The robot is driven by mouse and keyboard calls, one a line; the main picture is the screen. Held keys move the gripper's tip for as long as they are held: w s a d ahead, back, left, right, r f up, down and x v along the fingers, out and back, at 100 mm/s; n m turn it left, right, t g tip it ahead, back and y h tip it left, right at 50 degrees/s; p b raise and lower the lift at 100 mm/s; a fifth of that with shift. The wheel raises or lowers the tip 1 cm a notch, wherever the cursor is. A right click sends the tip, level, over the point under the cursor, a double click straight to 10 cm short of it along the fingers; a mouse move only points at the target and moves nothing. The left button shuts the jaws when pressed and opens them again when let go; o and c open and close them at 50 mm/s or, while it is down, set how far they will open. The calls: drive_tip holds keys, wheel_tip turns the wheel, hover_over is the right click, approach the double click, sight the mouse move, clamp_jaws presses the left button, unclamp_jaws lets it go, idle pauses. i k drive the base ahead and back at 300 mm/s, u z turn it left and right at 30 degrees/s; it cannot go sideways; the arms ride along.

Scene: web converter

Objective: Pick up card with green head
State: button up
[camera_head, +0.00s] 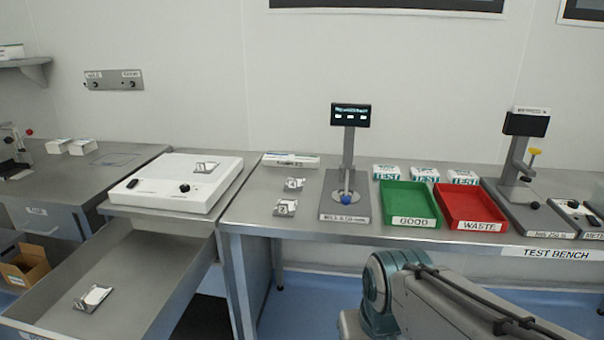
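No green head can be made out on any card. Small grey-and-white card-like pieces lie in several places. One (206,167) lies on the white box-shaped device, and one (294,184) and another (285,207) lie at the left end of the test bench. A larger-looking one (93,298) lies in the open drawer at lower left. Their details are too small to tell. My arm shows at the bottom centre and right, but my gripper is out of view.
The white device (160,190) stands on a counter above the open drawer (140,260). The test bench (380,238) holds a stand with a screen (350,117), a green GOOD tray (412,221), a red WASTE tray (480,225) and white TEST boxes (425,175). A cardboard box (25,268) sits at far left.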

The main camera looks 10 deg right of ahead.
sight(297, 157)
drive_tip(key=u, duration=0.05)
drive_tip(key=k, duration=0.35)
drive_tip(key=z, duration=0.45)
drive_tip(key=i, duration=1.65)
drive_tip(key=u, duration=1.25)
drive_tip(key=i, duration=0.75)
drive_tip(key=u, duration=0.15)
drive_tip(key=k, duration=0.2)
drive_tip(key=u, duration=0.15)
